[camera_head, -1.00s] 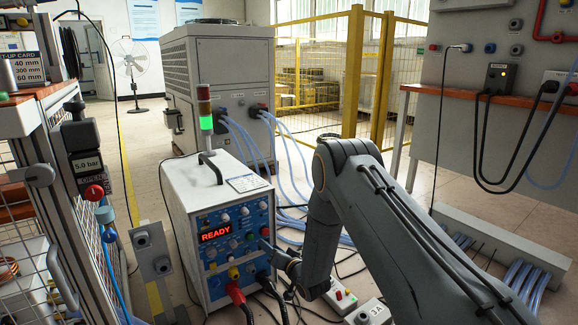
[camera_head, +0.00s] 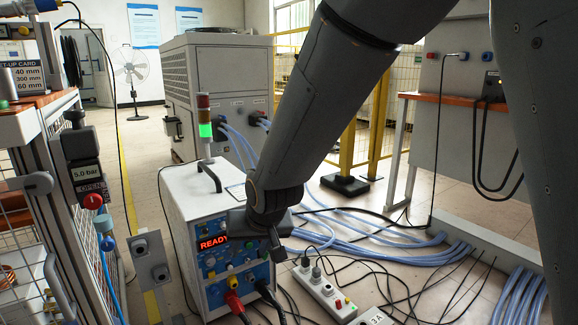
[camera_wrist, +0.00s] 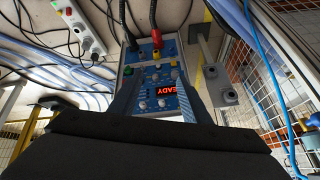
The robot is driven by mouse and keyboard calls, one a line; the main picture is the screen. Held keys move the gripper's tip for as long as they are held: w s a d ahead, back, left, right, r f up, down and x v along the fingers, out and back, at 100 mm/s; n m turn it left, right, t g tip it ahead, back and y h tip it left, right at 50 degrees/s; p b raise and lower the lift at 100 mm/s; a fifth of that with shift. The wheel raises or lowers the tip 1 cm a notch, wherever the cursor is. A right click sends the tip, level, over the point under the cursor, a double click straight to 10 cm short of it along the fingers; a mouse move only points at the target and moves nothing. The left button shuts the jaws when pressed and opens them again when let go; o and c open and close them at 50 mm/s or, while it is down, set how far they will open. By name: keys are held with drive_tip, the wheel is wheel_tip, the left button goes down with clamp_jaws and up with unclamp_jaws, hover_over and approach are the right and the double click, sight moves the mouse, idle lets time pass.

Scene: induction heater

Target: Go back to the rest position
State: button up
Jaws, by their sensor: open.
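The white heater unit (camera_head: 196,190) stands on the floor left of centre in the head view. Its blue front panel (camera_head: 215,285) has knobs, plugged cables and a red lit display (camera_head: 212,243), partly covered by my wrist. My arm comes down from the top of the picture, and my gripper end is in front of the panel's upper right. In the wrist view my gripper (camera_wrist: 158,98) is open and empty. The panel (camera_wrist: 158,75) appears upside down between and beyond its fingers. I cannot tell the exact gap to the panel.
A grey post with a switch box (camera_head: 150,258) is left of the heater. Pale blue hoses (camera_head: 400,250) and a power strip (camera_head: 322,290) lie on the floor at right.

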drive_tip(key=s+d+r+n+g+h, duration=0.1)
drive_tip(key=s+d+r+n+g, duration=0.2)
drive_tip(key=s, duration=1.1)
drive_tip(key=s+d+r+g, duration=0.3)
drive_tip(key=s+d, duration=0.2)
drive_tip(key=s, duration=1)
drive_tip(key=d+r+m+p, duration=0.2)
drive_tip(key=d+r+p, duration=0.4)
drive_tip(key=r+p, duration=0.3)
drive_tip(key=d+r+m+h+p, duration=0.1)
drive_tip(key=d+r+p, duration=0.6)
drive_tip(key=p, duration=0.9)
drive_tip(key=d+r+m+h+p, duration=0.1)
drive_tip(key=d+r+m+p, duration=0.2)
drive_tip(key=d+r+p, duration=0.4)
drive_tip(key=shift+w+d+r+p, duration=0.15)
drive_tip(key=shift+d+r+p, duration=0.1)
drive_tip(key=shift+r+p, duration=2.4)
drive_tip(key=shift+f, duration=0.1)
